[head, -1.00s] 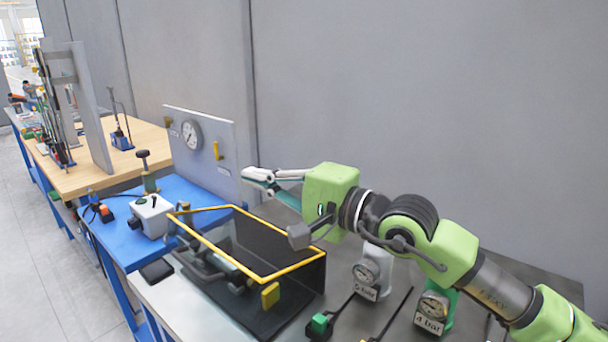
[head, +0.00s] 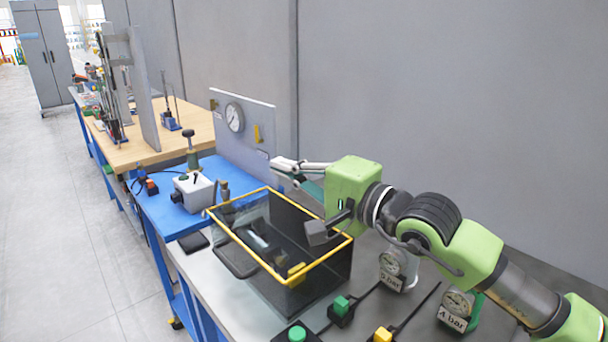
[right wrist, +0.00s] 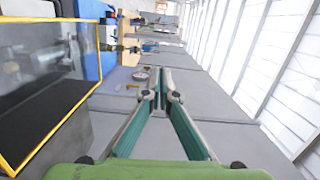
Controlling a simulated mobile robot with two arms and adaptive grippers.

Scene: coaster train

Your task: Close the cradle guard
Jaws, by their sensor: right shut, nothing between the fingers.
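The cradle guard (head: 247,248) is a clear box-like cover with a yellow rim on the grey bench in the head view. Its rim lies over the cradle, its dark side at the far right. A yellow block (head: 296,272) shows at its near right corner. The guard also shows at the left of the right wrist view (right wrist: 62,118). My right gripper (head: 276,166) is shut and empty, above and behind the guard's far corner; I see no contact. Its fingertips meet in the wrist view (right wrist: 160,88). My left gripper is out of view.
Gauges marked with bar labels (head: 457,305) and green (head: 341,305) and yellow (head: 382,335) buttons stand right of the guard. A grey-white box (head: 195,192) sits on the blue table at left. A gauge panel (head: 250,145) stands behind. Floor at left is clear.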

